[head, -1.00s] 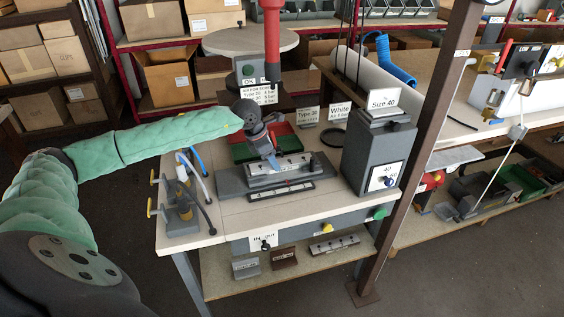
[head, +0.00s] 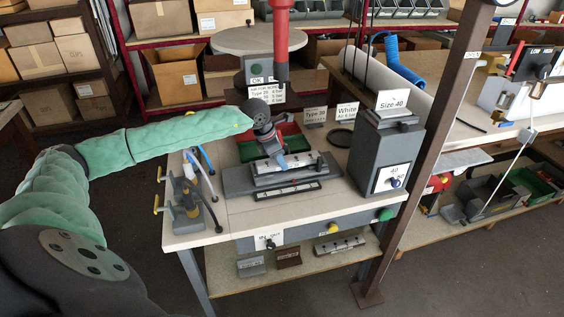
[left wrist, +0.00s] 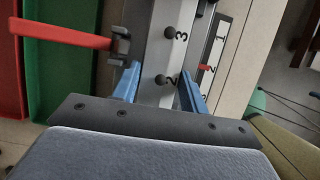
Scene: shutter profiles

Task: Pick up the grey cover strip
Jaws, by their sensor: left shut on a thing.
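My left gripper (head: 281,163) points down over the grey fixture on the bench, its blue fingers shut across a light grey strip (head: 302,161). In the left wrist view, the blue fingers of the left gripper (left wrist: 160,85) stand on either side of the grey strip (left wrist: 152,62). Dark round knobs and the numbers 2 and 3 show along it. The strip lies along the dark grey fixture base (head: 236,184); I cannot tell whether it is clear of the fixture. My right gripper is out of view.
A numbered dark-edged plate (head: 287,191) lies in front of the fixture. Red and green trays (head: 248,152) are behind it. A red column (head: 281,40) hangs behind.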

